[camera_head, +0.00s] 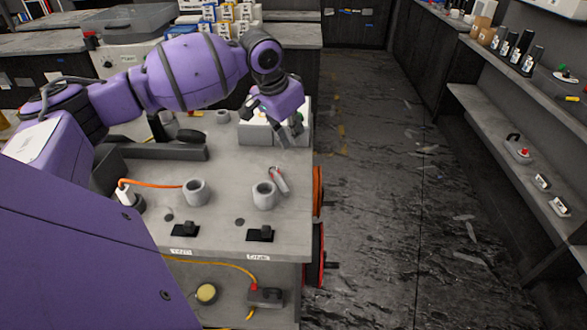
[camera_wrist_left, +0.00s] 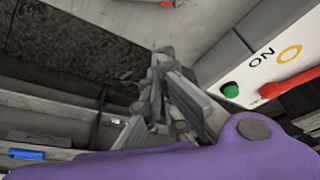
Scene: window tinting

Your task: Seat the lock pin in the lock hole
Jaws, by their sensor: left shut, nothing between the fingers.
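My left gripper (camera_head: 293,133) is above the far right part of the grey worktop, in front of a white-topped box. It is shut and empty; its fingers also show in the left wrist view (camera_wrist_left: 160,72). A small grey piece with a red end (camera_head: 278,181) lies on the worktop nearer the front, apart from the gripper; it may be the lock pin. Two dark round holes, left (camera_head: 168,217) and right (camera_head: 239,222), are in the worktop near the cups. I cannot tell which is the lock hole. My right gripper is out of view.
Two grey cups, left (camera_head: 195,192) and right (camera_head: 264,196), stand on the worktop (camera_head: 222,163). The box (camera_wrist_left: 245,75) bears an ON mark, a green button (camera_wrist_left: 231,90) and a red lever. Black blocks (camera_head: 260,233) sit at the front edge. Open floor lies to the right.

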